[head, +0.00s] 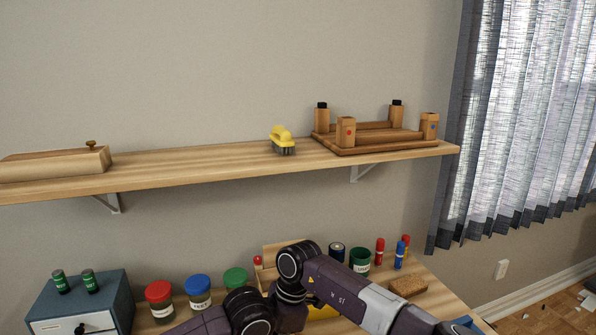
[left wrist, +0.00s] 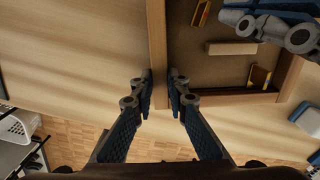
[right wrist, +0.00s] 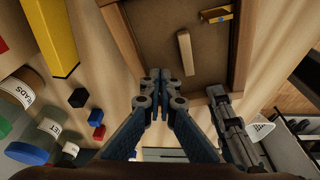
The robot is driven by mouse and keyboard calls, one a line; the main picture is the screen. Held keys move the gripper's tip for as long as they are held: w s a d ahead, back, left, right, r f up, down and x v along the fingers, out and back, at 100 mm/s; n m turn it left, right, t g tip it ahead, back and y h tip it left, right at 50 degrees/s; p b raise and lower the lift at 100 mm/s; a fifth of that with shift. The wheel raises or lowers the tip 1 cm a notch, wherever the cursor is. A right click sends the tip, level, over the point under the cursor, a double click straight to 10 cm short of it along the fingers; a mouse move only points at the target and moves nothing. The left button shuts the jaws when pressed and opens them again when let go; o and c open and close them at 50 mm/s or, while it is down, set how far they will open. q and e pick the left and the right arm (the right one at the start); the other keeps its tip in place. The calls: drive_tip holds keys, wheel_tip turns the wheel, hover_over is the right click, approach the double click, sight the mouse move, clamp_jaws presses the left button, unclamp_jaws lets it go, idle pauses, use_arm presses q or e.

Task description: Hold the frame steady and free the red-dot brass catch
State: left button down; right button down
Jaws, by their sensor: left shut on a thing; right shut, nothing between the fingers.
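A wooden frame with a brown back (left wrist: 210,75) lies on the desk, partly shown in the left wrist view; it also shows in the right wrist view (right wrist: 160,30). My left gripper (left wrist: 162,82) is shut on one of its rails. Two brass catches show in the left wrist view, one at the top (left wrist: 201,13) and one near the right corner (left wrist: 260,77). One brass catch (right wrist: 218,14) shows in the right wrist view. I cannot make out a red dot on them. My right gripper (right wrist: 163,76) is shut and empty, over the frame's near edge. The head view hides both grippers' fingertips.
A yellow block (right wrist: 55,35), small dark, red and blue blocks and jars (right wrist: 30,140) lie beside the frame. A wooden strip (right wrist: 186,53) is on its back. The shelf (head: 215,165) holds a yellow brush (head: 282,140) and a wooden rack (head: 375,140) with red-dot and blue-dot posts.

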drive_tip(key=shift+s+a, duration=0.45)
idle(1.0)
drive_tip(key=shift+s+d, duration=0.25)
drive_tip(key=shift+s, duration=0.1)
drive_tip(key=shift+s, duration=0.25)
idle(0.5)
drive_tip(key=shift+d, duration=0.35)
wheel_tip(320, 180, up, 6)
idle(0.6)
drive_tip(key=shift+w, duration=0.1)
